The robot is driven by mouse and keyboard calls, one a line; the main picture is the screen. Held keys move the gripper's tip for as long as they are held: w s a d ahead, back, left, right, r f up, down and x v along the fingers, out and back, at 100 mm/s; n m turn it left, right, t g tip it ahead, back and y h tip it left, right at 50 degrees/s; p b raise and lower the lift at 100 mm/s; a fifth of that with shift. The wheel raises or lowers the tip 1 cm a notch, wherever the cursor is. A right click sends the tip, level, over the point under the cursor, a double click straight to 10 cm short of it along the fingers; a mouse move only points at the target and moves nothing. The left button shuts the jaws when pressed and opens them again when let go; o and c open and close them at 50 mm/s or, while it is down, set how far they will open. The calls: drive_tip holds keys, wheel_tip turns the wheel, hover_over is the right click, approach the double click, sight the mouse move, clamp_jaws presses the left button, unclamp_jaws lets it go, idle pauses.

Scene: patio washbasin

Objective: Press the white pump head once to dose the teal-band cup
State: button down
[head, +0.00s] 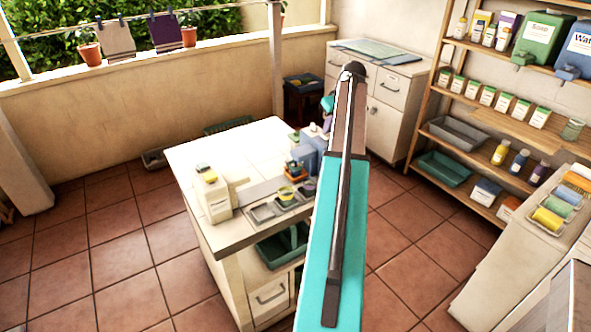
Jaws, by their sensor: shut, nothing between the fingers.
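A blue-grey container (309,152) stands at the right side of the white worktop. A small white piece (313,129) shows at its top and may be the pump head; it is too small and partly covered to be sure. Small cups or pots (293,168) are grouped to its left, but I cannot make out a teal band on any. My own teal and dark arm rises through the middle of the picture and covers the worktop's right edge. My gripper is not distinguishable; it seems hidden behind my arm.
Shelves (480,130) with several containers stand right, a cabinet (390,95) behind. The tiled floor at left is clear.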

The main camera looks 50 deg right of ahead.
drive_tip(key=shift+r, duration=0.55)
drive_tip(key=shift+r, duration=0.1)
idle(0.3)
drive_tip(key=shift+r+p, duration=1.9)
drive_tip(key=shift+r, duration=1.05)
drive_tip(key=shift+r, duration=0.1)
